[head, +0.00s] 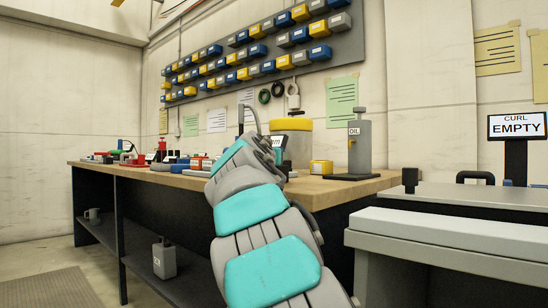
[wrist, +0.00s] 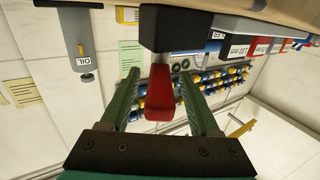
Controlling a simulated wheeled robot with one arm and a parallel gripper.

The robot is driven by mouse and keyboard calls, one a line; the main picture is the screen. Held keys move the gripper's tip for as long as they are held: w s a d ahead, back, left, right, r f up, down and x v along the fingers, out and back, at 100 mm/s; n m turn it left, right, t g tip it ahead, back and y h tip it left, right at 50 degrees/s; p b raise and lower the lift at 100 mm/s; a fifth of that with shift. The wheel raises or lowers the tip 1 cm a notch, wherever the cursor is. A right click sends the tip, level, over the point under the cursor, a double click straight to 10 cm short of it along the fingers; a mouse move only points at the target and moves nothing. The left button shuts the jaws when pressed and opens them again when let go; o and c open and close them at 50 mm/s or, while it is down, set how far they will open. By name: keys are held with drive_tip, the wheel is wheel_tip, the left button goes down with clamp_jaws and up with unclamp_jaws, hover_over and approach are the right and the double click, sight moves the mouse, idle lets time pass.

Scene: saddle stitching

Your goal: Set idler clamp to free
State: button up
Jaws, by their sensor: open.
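My gripper (wrist: 158,75) is open in the wrist view, with one green finger on each side of a red lever (wrist: 159,95). The lever hangs from a dark block (wrist: 168,28) in this tilted view, and its free end points toward the gripper's palm. I cannot tell whether either finger touches it. No label naming the idler clamp is readable on the lever, so I cannot tell its setting. In the head view my own arm hides the gripper and the lever, over the far part of the workbench (head: 330,188).
A grey machine (head: 450,230) with an "EMPTY" sign (head: 516,125) stands at the right.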

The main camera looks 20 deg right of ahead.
drive_tip(key=v, duration=0.5)
drive_tip(key=shift+s+a+r, duration=0.1)
drive_tip(key=shift+s+r, duration=0.05)
drive_tip(key=shift+s+a, duration=0.35)
drive_tip(key=shift+s, duration=0.2)
